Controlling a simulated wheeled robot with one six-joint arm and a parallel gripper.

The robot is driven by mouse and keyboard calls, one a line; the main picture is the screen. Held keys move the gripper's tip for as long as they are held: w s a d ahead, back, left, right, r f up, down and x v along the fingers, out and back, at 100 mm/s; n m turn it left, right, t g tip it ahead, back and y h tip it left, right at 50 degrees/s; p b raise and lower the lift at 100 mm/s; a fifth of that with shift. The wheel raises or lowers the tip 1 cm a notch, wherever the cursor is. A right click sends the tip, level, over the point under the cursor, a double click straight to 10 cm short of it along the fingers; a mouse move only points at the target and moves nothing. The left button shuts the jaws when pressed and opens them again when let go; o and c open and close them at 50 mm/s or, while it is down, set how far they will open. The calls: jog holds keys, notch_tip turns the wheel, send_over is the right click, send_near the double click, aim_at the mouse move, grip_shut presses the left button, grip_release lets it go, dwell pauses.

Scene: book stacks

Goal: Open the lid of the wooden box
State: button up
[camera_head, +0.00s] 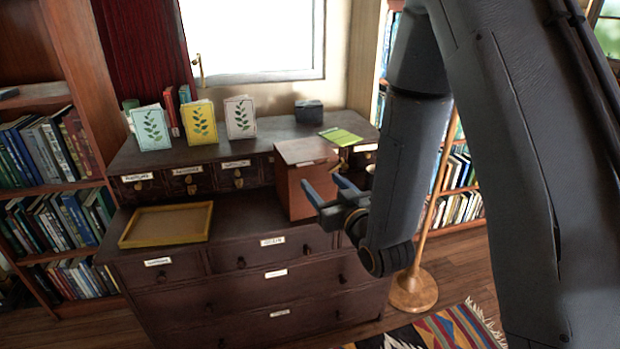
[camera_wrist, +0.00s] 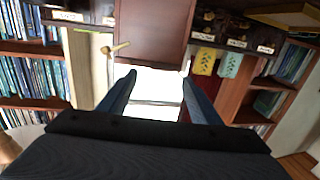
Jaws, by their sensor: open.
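The wooden box (camera_head: 304,186) is reddish brown and stands upright on the lower ledge of the dark cabinet. Its lid (camera_head: 305,151) lies flat on top and looks closed. My gripper (camera_head: 323,184) is open and empty, in front of the box and to the right of its front face in the head view. I cannot tell whether a finger touches the box. In the wrist view, which is upside down, the box (camera_wrist: 153,30) shows beyond the two spread fingers of my gripper (camera_wrist: 160,77), with space visible between.
A yellow tray (camera_head: 167,224) lies on the cabinet ledge left of the box. Three upright leaf-print cards, including a yellow one (camera_head: 199,122), a dark small box (camera_head: 309,112) and a green booklet (camera_head: 341,137) are on the upper shelf. A wooden lamp base (camera_head: 413,292) stands right.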

aim_at(306, 166)
jog(key=shift+r+p+x, duration=0.15)
jog(key=shift+p+x, duration=0.15)
jog(key=shift+x, duration=1.65)
jog(key=shift+r+p+x, duration=0.15)
jog(key=shift+p+x, duration=0.15)
jog(key=shift+x, duration=1.65)
jog(key=shift+a, duration=0.2)
